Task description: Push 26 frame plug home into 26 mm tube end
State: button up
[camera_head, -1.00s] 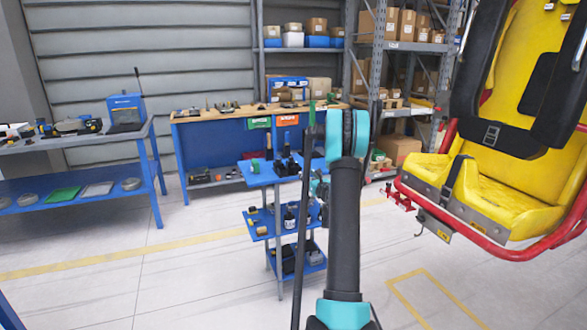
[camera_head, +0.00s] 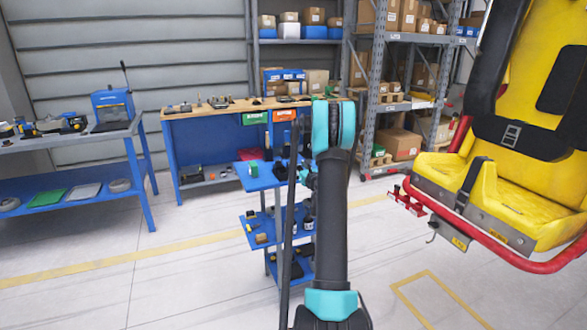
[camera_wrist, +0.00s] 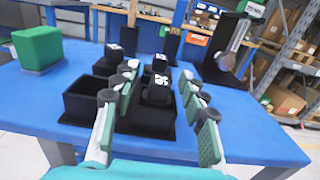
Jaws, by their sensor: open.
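In the wrist view, my gripper (camera_wrist: 157,128) is open, with its two green-padded fingers apart at left and right and nothing held between them. Beyond and between the fingertips, a black plug-like block with a white mark (camera_wrist: 157,91) stands in a black holder on the blue cart top (camera_wrist: 255,135). The mark is too blurred to read, so I cannot tell whether it is the 26 plug. Similar marked black pieces (camera_wrist: 160,63) stand behind it. In the head view, my arm hides part of the blue cart (camera_head: 262,179). I cannot identify the 26 mm tube end.
A green block (camera_wrist: 38,47) sits at the cart's left, and a black stand with a grey cylinder (camera_wrist: 236,45) at its right. An open black box (camera_wrist: 85,101) is beside the left finger. A yellow seat with red tubing (camera_head: 480,195) stands right; open floor lies left.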

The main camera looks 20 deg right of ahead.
jog(key=shift+w, duration=0.3)
grip_shut()
notch_tip(320, 180, up, 20)
dwell(0.8)
